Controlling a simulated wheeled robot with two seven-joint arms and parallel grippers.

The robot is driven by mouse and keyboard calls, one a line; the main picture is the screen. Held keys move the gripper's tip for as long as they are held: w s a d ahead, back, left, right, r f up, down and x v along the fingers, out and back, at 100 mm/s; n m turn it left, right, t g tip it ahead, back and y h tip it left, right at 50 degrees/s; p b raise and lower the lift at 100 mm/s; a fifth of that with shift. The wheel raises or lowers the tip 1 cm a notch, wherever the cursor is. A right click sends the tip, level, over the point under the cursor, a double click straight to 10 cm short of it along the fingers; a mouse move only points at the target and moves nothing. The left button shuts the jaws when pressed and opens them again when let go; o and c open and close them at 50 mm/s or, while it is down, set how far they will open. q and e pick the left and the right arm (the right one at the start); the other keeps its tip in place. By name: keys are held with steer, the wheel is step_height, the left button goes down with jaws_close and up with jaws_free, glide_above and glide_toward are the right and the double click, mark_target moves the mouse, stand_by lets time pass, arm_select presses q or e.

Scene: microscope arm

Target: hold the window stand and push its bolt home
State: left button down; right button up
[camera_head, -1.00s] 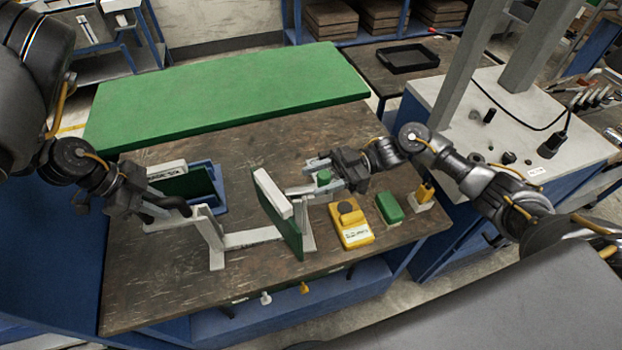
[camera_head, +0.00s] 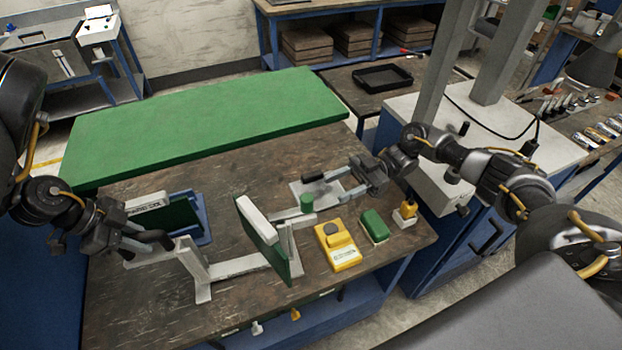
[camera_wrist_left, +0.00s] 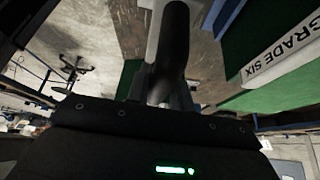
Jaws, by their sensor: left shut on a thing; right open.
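The window stand is a pale grey frame (camera_head: 200,275) with uprights and a low crossbar on the brown bench. My left gripper (camera_head: 128,246) is shut on a dark handle (camera_head: 153,238) at the stand's left end; the handle also shows large in the left wrist view (camera_wrist_left: 172,45). My right gripper (camera_head: 330,184) is open and empty, to the right of the stand and above a pale plate. A green cylinder (camera_head: 307,203) stands just left of its fingers, apart from them. I cannot tell which part is the bolt.
A yellow box (camera_head: 338,250), green block (camera_head: 375,226) and yellow-orange piece (camera_head: 407,209) sit to the right. The bench front is clear.

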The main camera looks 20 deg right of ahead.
arm_select(q)
steer(key=c, duration=1.1)
jaws_free()
steer(key=shift+c, duration=0.2)
